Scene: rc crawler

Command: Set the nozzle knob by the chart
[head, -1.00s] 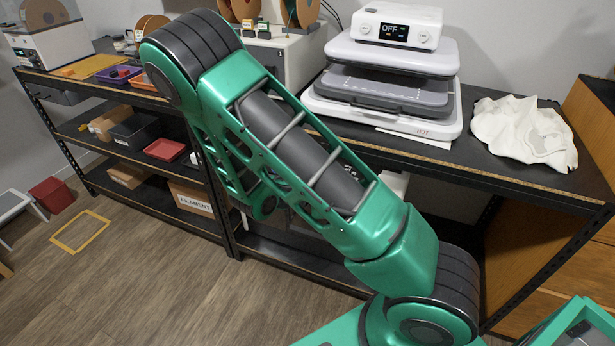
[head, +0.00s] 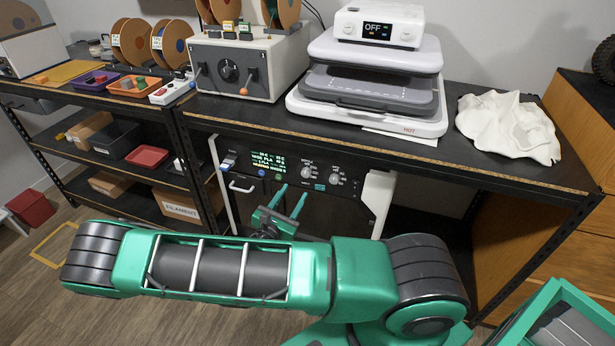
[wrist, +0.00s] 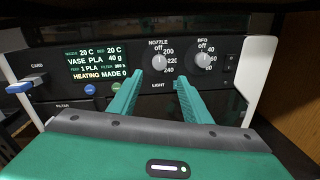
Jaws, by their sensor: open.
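The nozzle knob (wrist: 159,62) is a round grey knob on the dark printer panel, with marks "off", 200, 220 and 240; it also shows in the head view (head: 306,172). Its pointer is too small to read surely. The bed knob (wrist: 201,61) is to its right, marked off, 40, 60. The display (wrist: 97,64) reads nozzle 20 C, bed 20 C, VASE PLA 40 g, HEATING, MADE 0. My gripper (wrist: 158,80) is open and empty, its green fingers toward the panel below the nozzle knob; it shows in the head view (head: 291,193). I cannot make out a chart.
The printer sits under a black bench. On the bench stand a heat press (head: 375,75) marked HOT, a grey box with a dial (head: 238,68) and a white cloth (head: 508,127). A card slot (wrist: 35,80) is at the panel's left. White side posts flank the panel.

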